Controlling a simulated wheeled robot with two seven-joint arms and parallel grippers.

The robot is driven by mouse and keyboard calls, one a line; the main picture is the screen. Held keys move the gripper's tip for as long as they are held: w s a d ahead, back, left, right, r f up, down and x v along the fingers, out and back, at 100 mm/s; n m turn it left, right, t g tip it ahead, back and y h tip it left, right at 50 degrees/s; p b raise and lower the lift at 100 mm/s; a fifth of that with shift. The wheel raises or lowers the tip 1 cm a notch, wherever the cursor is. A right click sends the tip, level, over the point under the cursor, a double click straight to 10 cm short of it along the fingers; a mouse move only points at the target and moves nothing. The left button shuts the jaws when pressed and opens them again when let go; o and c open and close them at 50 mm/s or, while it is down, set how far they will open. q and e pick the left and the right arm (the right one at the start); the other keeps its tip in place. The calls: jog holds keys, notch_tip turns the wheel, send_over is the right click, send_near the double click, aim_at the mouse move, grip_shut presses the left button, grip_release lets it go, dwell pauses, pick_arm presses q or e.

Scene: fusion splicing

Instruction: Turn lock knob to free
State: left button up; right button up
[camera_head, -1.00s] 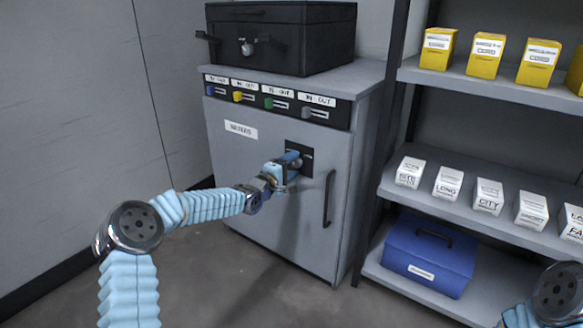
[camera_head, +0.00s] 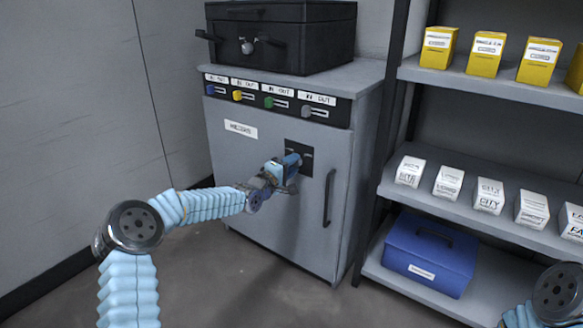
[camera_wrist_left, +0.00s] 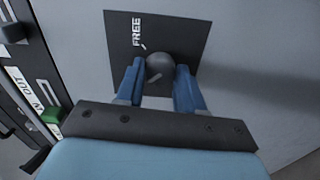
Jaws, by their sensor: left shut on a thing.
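The lock knob (camera_wrist_left: 160,67) is a round grey knob on a dark square plate (camera_wrist_left: 190,30) in the left wrist view. The plate carries the white word FREE and a short white tick beside the knob. My left gripper (camera_wrist_left: 160,72) has one blue finger on each side of the knob and is shut on it. In the head view my left gripper (camera_head: 294,163) reaches the plate (camera_head: 307,152) on the grey cabinet door (camera_head: 250,170) and hides the knob. My right gripper is out of view; only part of my right arm shows at lower right.
A door handle (camera_head: 328,198) stands right of the plate. Several coloured sliders marked IN/OUT line the cabinet top, under a black case (camera_head: 285,45). A shelf unit (camera_head: 500,90) with boxes and a blue toolbox (camera_head: 430,255) stands on the right.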

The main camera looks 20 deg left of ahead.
pick_arm(q)
jog(key=shift+m+b, duration=2.95)
jog(key=shift+m, duration=5.45)
jog(key=o, duration=1)
jog(key=shift+o, duration=0.2)
jog(key=v, duration=1.4)
jog(key=shift+p, duration=0.4)
jog(key=shift+w, duration=0.1)
